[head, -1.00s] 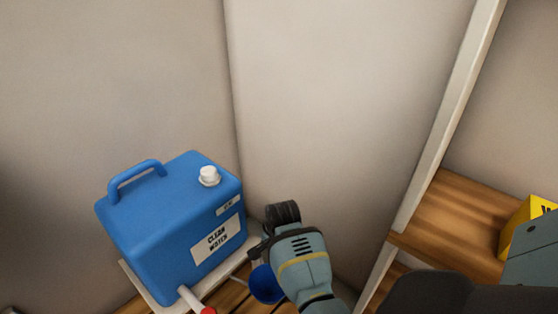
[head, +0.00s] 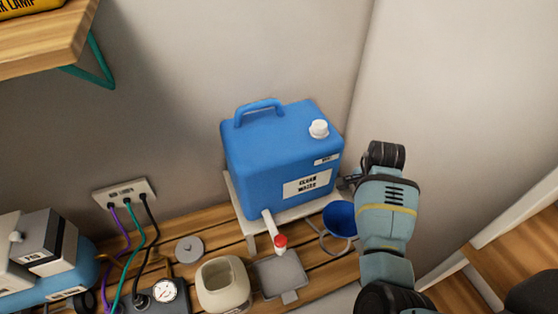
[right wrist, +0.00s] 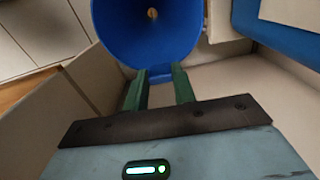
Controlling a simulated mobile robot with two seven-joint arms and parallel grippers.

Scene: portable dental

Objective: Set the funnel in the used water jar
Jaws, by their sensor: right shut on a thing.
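The blue funnel (head: 340,219) is at the right end of the wooden bench, beside the clean water container. It also shows in the right wrist view (right wrist: 145,40), with its wide mouth and small bottom hole facing the camera. My right gripper (right wrist: 160,82) is shut on the funnel's near rim. In the head view its fingertips (head: 350,182) are partly hidden by my wrist. An open cream jar (head: 222,285) stands at the front of the bench, left of the funnel; its label is cut off. My left gripper is out of view.
The blue clean water container (head: 285,160) stands on a white stand, its red-tipped tap (head: 279,241) between jar and funnel. A grey tray (head: 281,275) lies below. A grey wire loop (head: 326,243) is under the funnel. A round lid (head: 189,249), gauge (head: 164,291) and cables are left.

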